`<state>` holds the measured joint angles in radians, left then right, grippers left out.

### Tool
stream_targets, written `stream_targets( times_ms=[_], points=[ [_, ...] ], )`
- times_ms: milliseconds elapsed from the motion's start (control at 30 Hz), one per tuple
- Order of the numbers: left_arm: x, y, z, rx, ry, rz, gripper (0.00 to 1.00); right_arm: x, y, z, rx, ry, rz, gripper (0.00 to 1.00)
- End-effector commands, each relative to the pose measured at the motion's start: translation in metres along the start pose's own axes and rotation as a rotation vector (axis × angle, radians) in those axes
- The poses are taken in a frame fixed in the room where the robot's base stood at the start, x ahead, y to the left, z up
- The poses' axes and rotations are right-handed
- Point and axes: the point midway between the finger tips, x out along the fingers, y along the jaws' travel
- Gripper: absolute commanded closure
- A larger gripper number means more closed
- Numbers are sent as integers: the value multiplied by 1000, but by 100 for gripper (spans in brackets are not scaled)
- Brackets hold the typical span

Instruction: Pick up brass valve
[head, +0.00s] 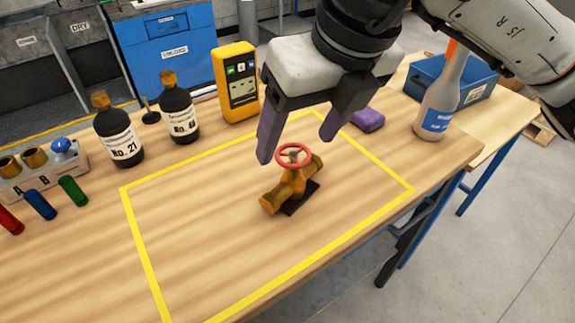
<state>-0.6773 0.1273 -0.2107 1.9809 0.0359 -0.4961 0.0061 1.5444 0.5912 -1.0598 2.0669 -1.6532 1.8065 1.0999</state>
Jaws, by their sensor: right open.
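The brass valve (291,187) lies on the wooden table inside a yellow taped outline. It has a brass body and a red round handwheel (294,155) on top, and a small dark patch shows under it. My right gripper (297,146) is above and behind the valve, its two purple-grey fingers spread apart and pointing down. My left gripper is not in this view.
Two dark bottles (118,138) and a yellow meter (235,85) stand behind the outline. A spray bottle (438,105), a blue bin (452,80) and a purple block (368,120) are at the right. The taped area left of the valve is clear.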

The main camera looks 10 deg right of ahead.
Motion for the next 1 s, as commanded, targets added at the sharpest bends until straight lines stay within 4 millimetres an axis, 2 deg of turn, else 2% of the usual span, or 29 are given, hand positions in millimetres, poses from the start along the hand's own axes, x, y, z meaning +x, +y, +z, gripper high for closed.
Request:
stream_targets(
  times_ms=[100, 200, 400, 567, 800, 1000],
  points=[
    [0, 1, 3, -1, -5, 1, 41, -5, -17, 7, 25, -35, -75, 31],
    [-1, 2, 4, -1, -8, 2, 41, 7, -21, 8, 30, -38, -89, 31],
    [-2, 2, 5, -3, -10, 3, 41, 35, -22, 9, 28, -38, -85, 31],
    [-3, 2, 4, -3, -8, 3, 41, 46, -22, 10, 27, -38, -83, 31],
    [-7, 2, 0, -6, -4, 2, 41, 81, -22, 12, 28, -36, -83, 31],
    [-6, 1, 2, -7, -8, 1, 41, 92, -23, 13, 26, -39, -82, 31]
  ],
)
